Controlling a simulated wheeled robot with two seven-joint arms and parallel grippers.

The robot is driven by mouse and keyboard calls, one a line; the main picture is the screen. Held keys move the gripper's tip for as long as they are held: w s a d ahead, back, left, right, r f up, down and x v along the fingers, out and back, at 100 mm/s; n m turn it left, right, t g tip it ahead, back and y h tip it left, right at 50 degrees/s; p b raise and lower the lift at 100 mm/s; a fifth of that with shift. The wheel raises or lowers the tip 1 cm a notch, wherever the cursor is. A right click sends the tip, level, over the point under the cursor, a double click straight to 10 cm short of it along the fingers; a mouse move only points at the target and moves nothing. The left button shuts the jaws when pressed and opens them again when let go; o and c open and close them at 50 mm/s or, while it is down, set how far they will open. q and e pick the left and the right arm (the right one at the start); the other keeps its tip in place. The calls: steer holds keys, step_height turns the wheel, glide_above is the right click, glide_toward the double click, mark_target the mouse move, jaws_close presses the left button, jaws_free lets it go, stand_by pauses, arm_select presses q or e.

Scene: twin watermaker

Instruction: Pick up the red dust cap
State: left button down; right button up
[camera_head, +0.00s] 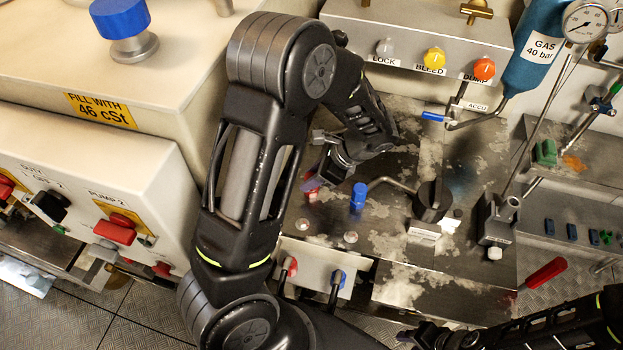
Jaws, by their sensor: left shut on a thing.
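The red dust cap (311,194) is small and partly hidden at the fingers of my left gripper (311,183). It is at the left side of the worn grey metal worktop (395,245), left of a blue cap (358,196). My left gripper is shut on the red cap. I cannot tell whether the cap is still touching the worktop.
A bent metal handle with a black knob (432,200) stands right of the blue cap. A panel with grey, yellow and orange knobs (434,57) is behind. A blue gas cylinder (535,45) and a red-handled lever (545,272) are at the right. Switch boxes (100,190) fill the left.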

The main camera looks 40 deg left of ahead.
stand_by(0.5)
arm_select(q)
step_height(320, 180, up, 10)
steer(key=shift+r+b, duration=0.1)
steer(key=shift+b, duration=0.5)
steer(key=c, duration=1.6)
jaws_free()
jaws_close()
